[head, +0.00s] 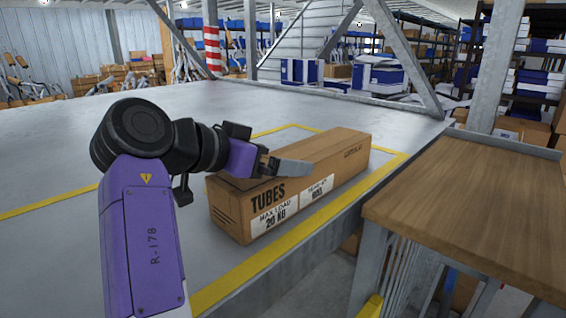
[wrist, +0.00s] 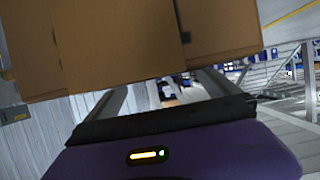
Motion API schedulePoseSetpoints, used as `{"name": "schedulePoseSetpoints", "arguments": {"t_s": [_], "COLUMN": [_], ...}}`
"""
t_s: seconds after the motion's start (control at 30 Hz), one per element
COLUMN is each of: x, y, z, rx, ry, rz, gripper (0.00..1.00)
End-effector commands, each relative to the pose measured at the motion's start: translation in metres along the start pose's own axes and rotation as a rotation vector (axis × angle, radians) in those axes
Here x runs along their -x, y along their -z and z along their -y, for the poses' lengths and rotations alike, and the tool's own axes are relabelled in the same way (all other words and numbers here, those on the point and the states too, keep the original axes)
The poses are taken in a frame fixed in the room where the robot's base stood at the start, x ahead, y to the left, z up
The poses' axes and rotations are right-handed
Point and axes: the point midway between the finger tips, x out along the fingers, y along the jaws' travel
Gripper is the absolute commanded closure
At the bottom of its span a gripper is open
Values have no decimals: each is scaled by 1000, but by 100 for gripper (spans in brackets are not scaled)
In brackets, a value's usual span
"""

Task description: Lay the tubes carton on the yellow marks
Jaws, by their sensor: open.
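The tubes carton (head: 315,190) is a long brown box with "TUBES" and white load labels on its side. In the head view it lies flat on the grey deck, with yellow marks (head: 285,246) showing in front of it, behind it and at its far right end. My gripper (head: 284,167) is open at the carton's upper left part, its fingers over or against the top. In the wrist view the carton (wrist: 110,45) fills the top and hides the ends of my open fingers. I cannot tell whether the fingers touch it.
The grey deck (head: 50,150) is clear to the left and behind. Its front edge drops off just past the yellow line. A wooden-topped bench (head: 480,195) stands to the right across a gap. Steel braces (head: 410,60) and stocked shelves stand at the back.

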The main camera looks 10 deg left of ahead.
Motion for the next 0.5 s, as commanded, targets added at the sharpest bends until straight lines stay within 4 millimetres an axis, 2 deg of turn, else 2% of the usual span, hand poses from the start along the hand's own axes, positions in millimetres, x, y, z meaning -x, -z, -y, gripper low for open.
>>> {"name": "schedulePoseSetpoints", "arguments": {"t_s": [0.3,0.5], "x": [65,89], "y": [-2,-1], "z": [1,0], "rx": [-3,-2], "ry": [3,1], "rz": [-2,0], "gripper": [0,0]}}
